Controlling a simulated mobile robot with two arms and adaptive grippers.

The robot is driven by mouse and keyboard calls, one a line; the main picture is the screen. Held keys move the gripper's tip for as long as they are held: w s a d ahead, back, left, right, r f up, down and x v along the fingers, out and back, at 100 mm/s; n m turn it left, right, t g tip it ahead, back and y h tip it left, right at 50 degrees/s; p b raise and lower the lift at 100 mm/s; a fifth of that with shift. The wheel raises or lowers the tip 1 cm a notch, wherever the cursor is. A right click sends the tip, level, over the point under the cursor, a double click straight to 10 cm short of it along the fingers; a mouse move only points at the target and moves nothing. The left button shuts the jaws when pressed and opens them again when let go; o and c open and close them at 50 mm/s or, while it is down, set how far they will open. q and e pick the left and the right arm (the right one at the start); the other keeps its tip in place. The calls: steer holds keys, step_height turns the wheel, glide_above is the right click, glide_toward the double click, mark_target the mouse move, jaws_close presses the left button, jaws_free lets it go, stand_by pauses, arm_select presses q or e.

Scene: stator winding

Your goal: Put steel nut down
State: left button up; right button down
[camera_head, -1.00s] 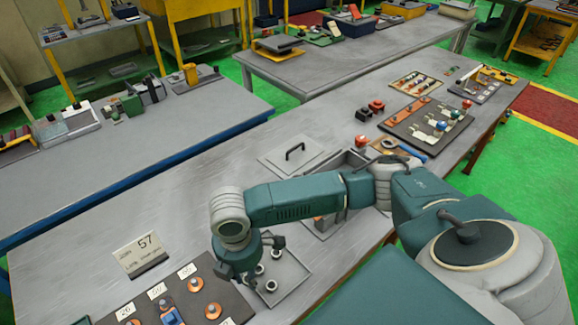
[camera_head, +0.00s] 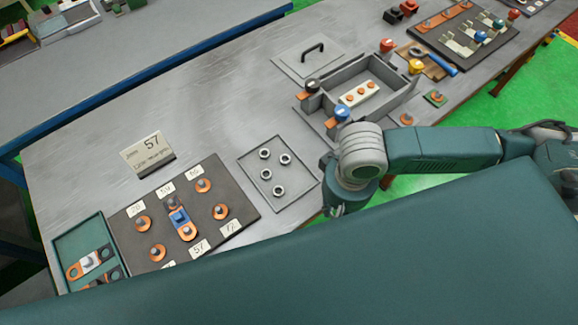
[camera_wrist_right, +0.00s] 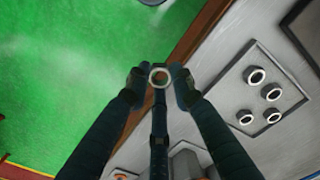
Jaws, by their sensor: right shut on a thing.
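My right gripper (camera_head: 338,207) hangs just right of the shallow grey tray (camera_head: 302,182), near the table's front edge. In the right wrist view its two fingertips (camera_wrist_right: 160,80) are closed on a steel nut (camera_wrist_right: 159,77), a pale ring, above the table edge and green floor. In the head view this held nut cannot be made out. Several other steel nuts (camera_head: 279,190) lie apart in the tray; they also show in the right wrist view (camera_wrist_right: 245,117). My left gripper is not in view.
Left of the tray lies a dark board (camera_head: 176,240) with copper terminals and labels, and a sign marked 57 (camera_head: 147,153). A grey box (camera_head: 392,84) with a copper-studded strip stands behind my right arm. The tabletop behind the tray is clear.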

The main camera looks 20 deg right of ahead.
steer(key=p, duration=0.5)
glide_above(292, 170)
steer(key=shift+s, duration=0.1)
steer(key=shift+w+a, duration=0.1)
steer(key=shift+w, duration=0.1)
step_height(292, 170, down, 3)
steer(key=shift+r+p, duration=0.1)
steer(key=shift+p, duration=0.6)
steer(key=shift+f, duration=0.35)
steer(key=shift+f, duration=0.2)
steer(key=c, duration=1.8)
jaws_free()
steer(key=shift+r, duration=0.1)
